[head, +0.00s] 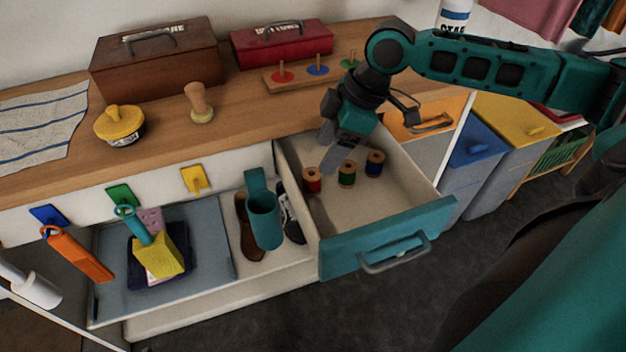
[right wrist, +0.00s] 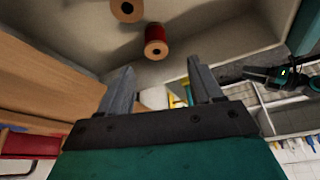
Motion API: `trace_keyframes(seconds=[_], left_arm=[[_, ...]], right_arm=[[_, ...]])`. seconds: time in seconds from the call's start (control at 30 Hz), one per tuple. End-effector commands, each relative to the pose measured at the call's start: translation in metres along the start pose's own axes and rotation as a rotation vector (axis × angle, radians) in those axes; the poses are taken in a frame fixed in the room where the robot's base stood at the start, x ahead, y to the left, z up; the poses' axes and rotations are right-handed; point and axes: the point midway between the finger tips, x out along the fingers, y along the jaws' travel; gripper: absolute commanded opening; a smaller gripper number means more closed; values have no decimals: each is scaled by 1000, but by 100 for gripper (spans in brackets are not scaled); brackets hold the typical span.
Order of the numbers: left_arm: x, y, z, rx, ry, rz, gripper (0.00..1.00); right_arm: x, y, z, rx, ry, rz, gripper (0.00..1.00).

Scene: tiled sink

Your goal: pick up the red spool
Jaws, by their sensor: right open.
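The red spool (head: 312,180) stands upright in the open teal-fronted drawer (head: 388,238), leftmost of three spools. In the right wrist view, a red spool (right wrist: 155,42) shows just beyond the open fingertips (right wrist: 160,78). Another spool (right wrist: 127,8) is cut by the top edge, its colour unclear.
The wooden counter (head: 230,113) lies behind, holding a peg board (head: 300,73), a red toolbox (head: 281,42) and a brown toolbox (head: 155,60). A teal cup (head: 264,222) is left of the drawer.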

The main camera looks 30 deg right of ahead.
Motion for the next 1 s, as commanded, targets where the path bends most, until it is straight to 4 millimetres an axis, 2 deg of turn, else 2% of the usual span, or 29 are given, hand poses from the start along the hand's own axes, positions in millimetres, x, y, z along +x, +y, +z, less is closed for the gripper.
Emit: trace_keyframes(seconds=[0.03, 0.1, 0.43, 0.7, 1.0], left_arm=[[2, 1, 3, 1, -1, 4, 43], [3, 3, 1, 2, 5, 9, 43], [6, 6, -5, 2, 18, 17, 43], [13, 6, 1, 1, 25, 20, 43], [13, 7, 2, 0, 22, 20, 43]], right_arm=[[13, 0, 1, 0, 0, -2, 65], [24, 0, 1, 0, 1, -1, 65], [48, 2, 2, 0, -1, 0, 65], [87, 5, 4, 0, 0, -1, 65], [92, 5, 4, -1, -1, 1, 63]])
